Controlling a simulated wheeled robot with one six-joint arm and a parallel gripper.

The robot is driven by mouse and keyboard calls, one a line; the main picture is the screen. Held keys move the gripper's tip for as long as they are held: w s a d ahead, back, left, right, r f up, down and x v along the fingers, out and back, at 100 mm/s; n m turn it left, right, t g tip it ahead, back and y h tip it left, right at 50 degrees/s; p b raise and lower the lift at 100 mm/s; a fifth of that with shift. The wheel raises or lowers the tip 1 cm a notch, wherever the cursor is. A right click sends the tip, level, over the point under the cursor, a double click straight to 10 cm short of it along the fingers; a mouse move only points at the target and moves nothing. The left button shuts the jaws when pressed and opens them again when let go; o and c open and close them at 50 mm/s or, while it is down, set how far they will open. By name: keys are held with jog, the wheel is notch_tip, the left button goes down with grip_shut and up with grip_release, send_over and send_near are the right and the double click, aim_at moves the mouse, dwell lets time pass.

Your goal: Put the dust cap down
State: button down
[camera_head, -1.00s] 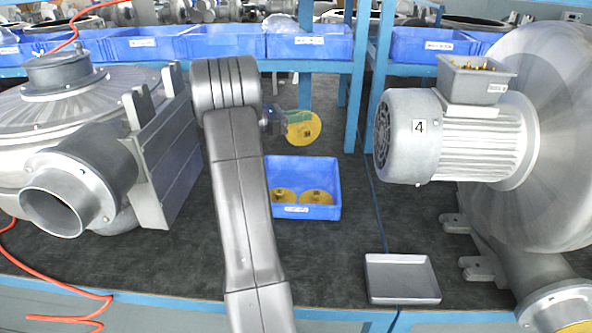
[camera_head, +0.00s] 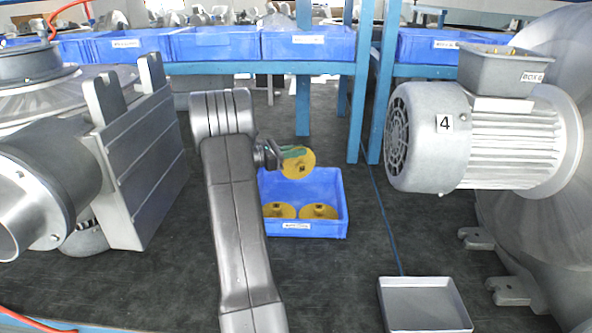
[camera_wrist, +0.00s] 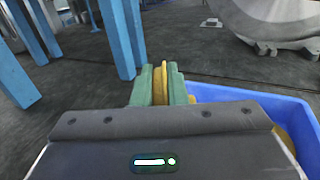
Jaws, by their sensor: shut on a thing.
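My gripper (camera_head: 284,153) is shut on a yellow, round dust cap (camera_head: 299,164). In the head view the cap is held upright, its face toward the camera, above the back part of a blue bin (camera_head: 343,205). In the wrist view the cap (camera_wrist: 160,84) shows edge-on between the green fingers of my gripper (camera_wrist: 160,88). Two more yellow caps, a left one (camera_head: 279,211) and a right one (camera_head: 319,211), lie inside the bin near its front wall. In the wrist view the blue bin (camera_wrist: 265,104) is to the right of the fingers.
A grey tray (camera_head: 425,303) lies on the dark bench at the front right. Blue shelf posts (camera_head: 356,110) rise behind the bin. Bench between bin and tray is clear.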

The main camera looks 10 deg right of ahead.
aim_at(313, 160)
jog(key=shift+f, duration=2.05)
jog(key=shift+f, duration=0.1)
jog(key=shift+f+b, duration=0.25)
jog(key=shift+b, duration=0.15)
jog(key=c, duration=1.5)
grip_release()
jog(key=shift+o, duration=0.2)
jog(key=shift+r, duration=0.35)
jog(key=s+a, duration=0.1)
jog(key=a, duration=0.6)
jog(key=shift+s+a+p, duration=0.2)
jog(key=shift+s+p, duration=0.05)
jog(key=shift+p, duration=0.05)
